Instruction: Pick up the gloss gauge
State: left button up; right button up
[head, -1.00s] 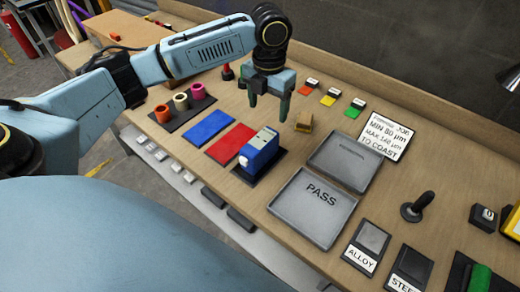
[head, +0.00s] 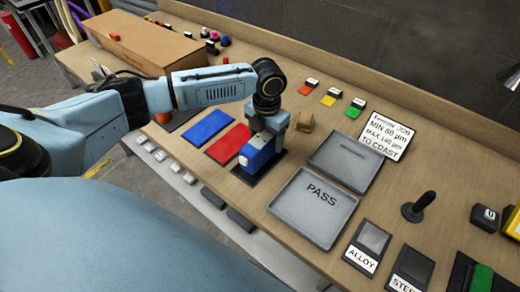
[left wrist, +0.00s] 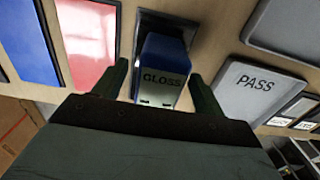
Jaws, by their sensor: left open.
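The gloss gauge (head: 257,155) is a blue block with a light grey end, standing on a dark mat (head: 245,178) on the bench. In the left wrist view the gauge (left wrist: 163,70) shows its GLOSS label between the two green fingers. My left gripper (left wrist: 160,88) is open, with one finger on each side of the gauge and a visible gap on each side. In the head view my left gripper (head: 268,130) is right over the gauge and hides part of it. My right gripper is not in view.
A red panel (head: 228,144) and a blue panel (head: 207,127) lie left of the gauge. A grey PASS tray (head: 312,208) is to its right, with another grey tray (head: 345,162) behind. A small tan block (head: 305,121) stands close behind the gripper. A cardboard box (head: 140,45) is at far left.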

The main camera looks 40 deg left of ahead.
pick_arm(q)
jog(key=shift+f, duration=0.4)
jog(key=shift+c, duration=0.4)
jog(key=shift+r, duration=0.1)
jog(key=c, duration=1.2)
notch_tip(320, 180, up, 10)
jog(key=shift+p, duration=0.3)
jog(key=shift+f+b, duration=0.5)
jog(key=shift+f, duration=2)
jog(key=shift+f+b, duration=0.65)
jog(key=shift+f, duration=1.6)
